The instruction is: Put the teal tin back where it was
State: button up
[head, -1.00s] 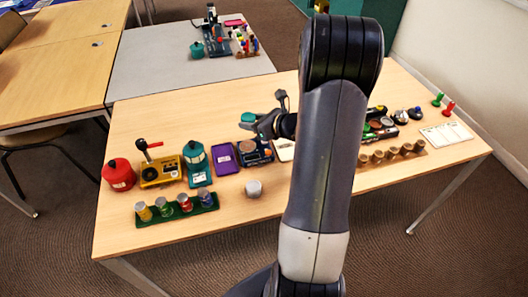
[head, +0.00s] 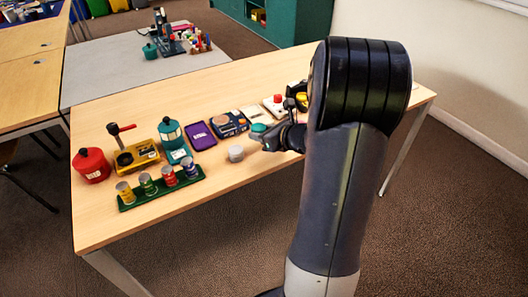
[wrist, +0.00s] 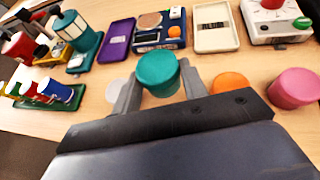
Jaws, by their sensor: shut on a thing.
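The teal tin (wrist: 157,72) is a short round tin held between the two fingers of my gripper (wrist: 157,92) in the wrist view. In the head view the teal tin (head: 259,128) shows at the end of my gripper (head: 262,138), over the front middle of the table. My gripper is shut on it. The tin looks upright. Its underside is hidden, so I cannot tell whether it touches the table.
A green rack (head: 160,189) with several small tins stands at the front left. Behind are a red canister (head: 91,165), yellow device (head: 138,155), teal lantern (head: 171,135), purple case (head: 200,136), blue scale (head: 229,122) and cream tray (wrist: 214,40). My arm hides the table's right part.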

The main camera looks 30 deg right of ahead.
aim_at(262, 152)
jog(key=shift+f+b, duration=0.65)
jog(key=shift+f, duration=1.9)
jog(key=shift+f, duration=0.1)
jog(key=shift+f+b, duration=0.15)
jog(key=shift+b, duration=0.15)
jog(key=o, duration=1.1)
jog(key=shift+s+d+r+p, duration=0.1)
jog(key=shift+s+r+p, duration=0.15)
jog(key=shift+r+p, duration=0.2)
jog(key=p+v, duration=0.1)
jog(key=v, duration=1)
jog(key=shift+s+r+p, duration=0.1)
jog(key=shift+s+p, duration=0.1)
jog(key=shift+p, duration=0.2)
